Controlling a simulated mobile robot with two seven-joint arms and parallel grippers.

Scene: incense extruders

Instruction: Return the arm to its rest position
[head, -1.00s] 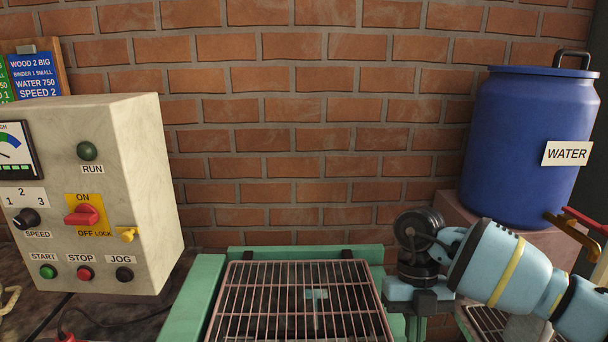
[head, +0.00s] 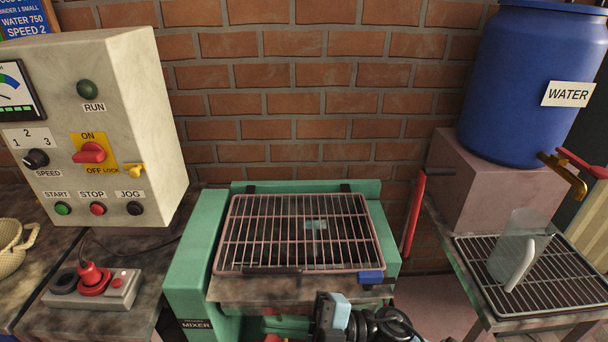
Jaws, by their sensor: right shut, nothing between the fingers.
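My right gripper (head: 333,312) shows at the bottom edge of the head view, with dark parts and a pale blue piece. It is shut and empty, in front of the green mixer (head: 195,265) and apart from its grate as far as I can see. Most of my right arm is cut off by the lower edge. My left gripper is not in view.
The mixer's wire grate (head: 297,235) lies closed over it. A control box (head: 120,130) and a plug socket block (head: 92,288) stand left. At right are a blue water barrel (head: 520,100), a clear jug (head: 510,250) on a rack, and a red lever (head: 413,212).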

